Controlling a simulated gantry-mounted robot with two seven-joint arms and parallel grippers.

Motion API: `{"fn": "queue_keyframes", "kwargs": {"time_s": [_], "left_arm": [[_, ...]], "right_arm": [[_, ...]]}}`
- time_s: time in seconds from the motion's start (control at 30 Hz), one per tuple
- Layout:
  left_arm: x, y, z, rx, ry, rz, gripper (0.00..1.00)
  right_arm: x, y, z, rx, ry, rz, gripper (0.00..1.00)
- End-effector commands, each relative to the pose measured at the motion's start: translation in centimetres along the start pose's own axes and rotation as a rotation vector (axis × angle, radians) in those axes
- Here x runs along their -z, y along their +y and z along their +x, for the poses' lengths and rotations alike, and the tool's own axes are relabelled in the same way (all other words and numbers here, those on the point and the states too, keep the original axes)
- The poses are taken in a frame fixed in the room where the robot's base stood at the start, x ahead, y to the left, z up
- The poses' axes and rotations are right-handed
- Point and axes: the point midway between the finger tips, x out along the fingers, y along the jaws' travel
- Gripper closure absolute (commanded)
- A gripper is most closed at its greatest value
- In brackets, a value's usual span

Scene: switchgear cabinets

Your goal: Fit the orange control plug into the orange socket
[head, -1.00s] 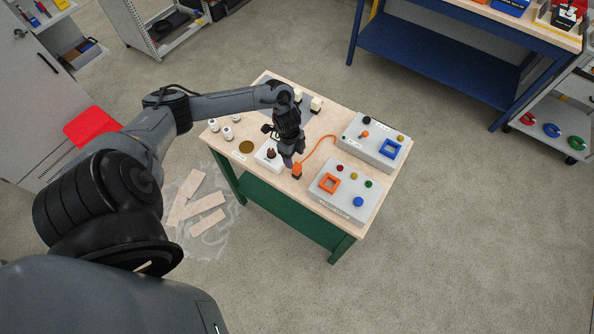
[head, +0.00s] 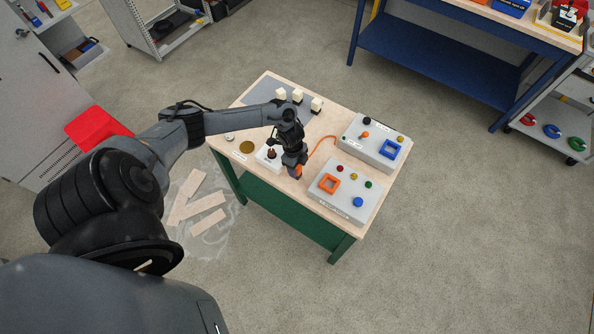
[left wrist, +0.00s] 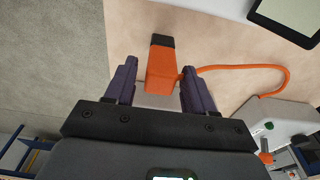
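The orange control plug (head: 298,171) stands near the front edge of the wooden table, partly hidden by my left gripper (head: 297,169) in the head view. In the left wrist view, the plug (left wrist: 161,66) has a dark end and lies between the two purple fingers of my left gripper (left wrist: 160,85). The fingers are apart, with visible gaps on both sides of the plug. An orange cable (left wrist: 245,67) runs from the plug to a grey box. The orange socket (head: 329,184) is a square frame on the front grey panel, right of the plug. My right gripper is not in view.
A second grey panel (head: 372,141) with a blue square socket (head: 389,149) stands behind the front panel (head: 343,205). A white box with a brown knob (head: 271,154) stands left of the plug. Several cream blocks (head: 298,96) stand at the back.

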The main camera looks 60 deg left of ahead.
Motion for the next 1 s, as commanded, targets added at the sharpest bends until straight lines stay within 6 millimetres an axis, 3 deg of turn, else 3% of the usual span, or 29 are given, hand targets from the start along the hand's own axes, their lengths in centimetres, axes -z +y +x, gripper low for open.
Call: {"fn": "queue_keyframes", "kwargs": {"time_s": [0.03,0.3,0.77,1.0], "left_arm": [[0.0,0.0,0.0,0.0,0.0,0.0,0.54],[0.0,0.0,0.0,0.0,0.0,0.0,0.95],[0.1,-0.1,-0.9,0.002,0.001,0.002,0.96],[0.5,-0.2,-4.2,0.004,0.0,0.004,0.96]], "right_arm": [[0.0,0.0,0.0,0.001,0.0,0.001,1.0],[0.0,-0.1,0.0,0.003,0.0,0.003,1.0],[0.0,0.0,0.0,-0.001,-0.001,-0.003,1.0],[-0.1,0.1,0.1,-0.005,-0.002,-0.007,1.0]]}}
